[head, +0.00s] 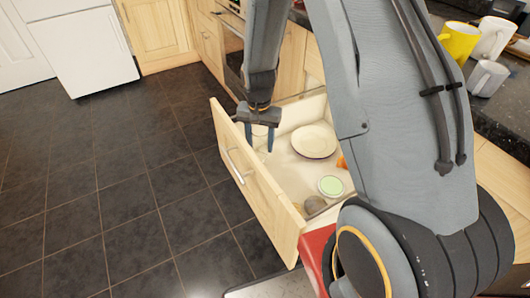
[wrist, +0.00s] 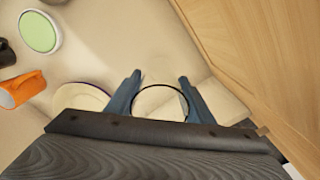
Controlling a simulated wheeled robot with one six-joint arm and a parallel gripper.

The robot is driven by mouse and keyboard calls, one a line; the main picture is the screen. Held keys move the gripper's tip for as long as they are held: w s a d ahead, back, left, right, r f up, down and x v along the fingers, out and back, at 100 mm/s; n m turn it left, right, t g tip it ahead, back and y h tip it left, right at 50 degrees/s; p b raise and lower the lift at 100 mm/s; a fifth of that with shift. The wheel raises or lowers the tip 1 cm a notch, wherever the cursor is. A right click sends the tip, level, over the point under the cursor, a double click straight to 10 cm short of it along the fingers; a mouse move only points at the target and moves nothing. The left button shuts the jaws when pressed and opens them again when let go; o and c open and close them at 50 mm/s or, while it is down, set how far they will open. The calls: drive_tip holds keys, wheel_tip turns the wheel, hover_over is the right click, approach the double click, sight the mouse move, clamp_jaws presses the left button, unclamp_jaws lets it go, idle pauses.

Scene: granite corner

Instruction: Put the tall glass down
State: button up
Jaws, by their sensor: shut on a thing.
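My gripper (head: 258,142) points down into the open wooden drawer (head: 264,200), close behind its front panel. Its two fingers are shut on the tall glass (head: 260,130), which is clear and hard to make out. In the wrist view the round rim of the glass (wrist: 160,103) shows between the two blue-grey fingertips (wrist: 160,92). I look nearly straight down into it, and it seems upright. I cannot tell whether its base touches the drawer floor.
In the drawer are a white dark-rimmed plate (head: 314,141), a green-topped round thing (head: 330,186), an orange mug (wrist: 22,90) and a dark round thing (head: 314,205). The pale floor near the front panel is partly clear. Mugs, including a yellow mug (head: 458,41), stand on the dark counter.

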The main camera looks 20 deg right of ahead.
sight(260, 151)
drive_tip(key=shift+f, duration=1.9)
drive_tip(key=shift+f, duration=0.1)
drive_tip(key=o, duration=1.2)
wheel_tip(260, 151, up, 12)
drive_tip(key=s+r+n, duration=0.3)
drive_tip(key=s+r, duration=0.5)
drive_tip(key=s, duration=0.3)
drive_tip(key=s+d+r+n, duration=0.1)
drive_tip(key=s+r+n, duration=0.2)
drive_tip(key=s+r, duration=0.5)
drive_tip(key=s, duration=0.3)
drive_tip(key=shift+d+p, duration=0.3)
